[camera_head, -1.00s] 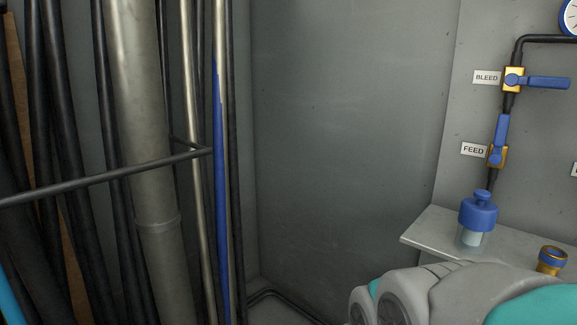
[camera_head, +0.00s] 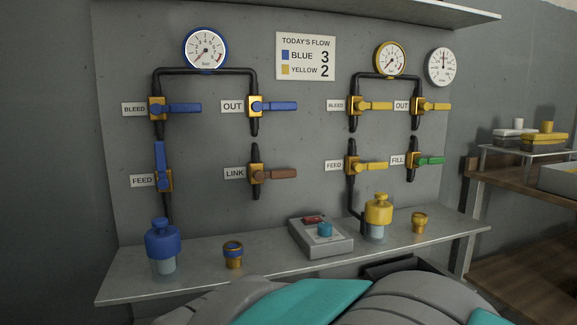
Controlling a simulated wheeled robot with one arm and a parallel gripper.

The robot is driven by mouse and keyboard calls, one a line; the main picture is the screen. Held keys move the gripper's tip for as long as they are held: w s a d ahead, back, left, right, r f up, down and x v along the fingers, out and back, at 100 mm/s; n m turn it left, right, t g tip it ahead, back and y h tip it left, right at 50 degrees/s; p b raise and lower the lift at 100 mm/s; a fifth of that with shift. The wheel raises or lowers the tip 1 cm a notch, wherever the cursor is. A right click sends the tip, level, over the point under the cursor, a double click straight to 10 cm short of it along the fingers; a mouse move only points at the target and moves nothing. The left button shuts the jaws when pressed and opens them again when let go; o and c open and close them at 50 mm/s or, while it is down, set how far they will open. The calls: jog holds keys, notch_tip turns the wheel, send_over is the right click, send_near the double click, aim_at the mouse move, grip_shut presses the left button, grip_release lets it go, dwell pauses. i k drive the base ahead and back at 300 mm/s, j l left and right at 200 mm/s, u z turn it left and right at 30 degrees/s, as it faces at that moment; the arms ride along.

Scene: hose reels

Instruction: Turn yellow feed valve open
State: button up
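The yellow feed valve (camera_head: 369,166) is on the wall panel, right of the middle, beside a FEED label (camera_head: 334,165). Its yellow handle lies level, pointing right, across the upright black pipe. The yellow bleed valve (camera_head: 373,105) above it and the yellow out valve (camera_head: 433,106) also have level handles. The blue feed valve (camera_head: 161,164) at the left has its handle upright, in line with its pipe. My gripper is not in view. Grey and teal parts of my own body fill the bottom edge and hide the shelf's front middle.
A shelf (camera_head: 118,284) below the panel holds a blue-capped bottle (camera_head: 162,243), a yellow-capped bottle (camera_head: 377,215), two brass fittings and a grey box (camera_head: 318,238). A sign (camera_head: 305,57) reads blue 3, yellow 2. A wooden rack (camera_head: 530,190) stands at the right.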

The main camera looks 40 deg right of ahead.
aim_at(357, 167)
jog(key=z, duration=1.9)
jog(key=l, duration=0.1)
